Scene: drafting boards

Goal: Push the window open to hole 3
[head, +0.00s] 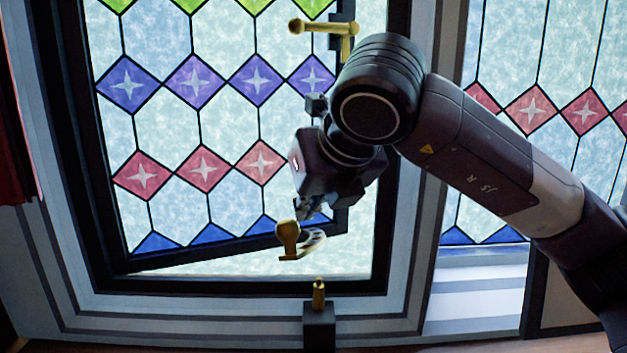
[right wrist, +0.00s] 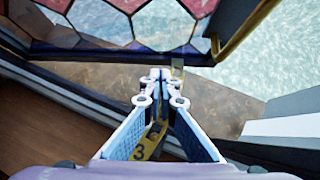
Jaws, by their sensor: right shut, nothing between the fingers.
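The stained-glass window sash (head: 205,120) stands ajar in its frame, its bottom edge slanting away from the sill in the head view. A brass stay with a rounded knob (head: 287,235) shows at the sash's lower right. A brass peg (head: 319,292) stands upright on a dark block below it. In the right wrist view a brass bar marked 3 (right wrist: 143,150) lies beneath my fingers, partly hidden by them. My right gripper (head: 313,241) is shut and empty, beside the knob and close to the sash's lower edge. Contact cannot be told. My left gripper is out of view.
A brass handle (head: 322,27) sits on the sash's right edge, above my right arm. A fixed stained-glass pane (head: 535,70) is at the right. A dark red curtain (head: 12,130) hangs at the left edge. The sill below the peg looks clear.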

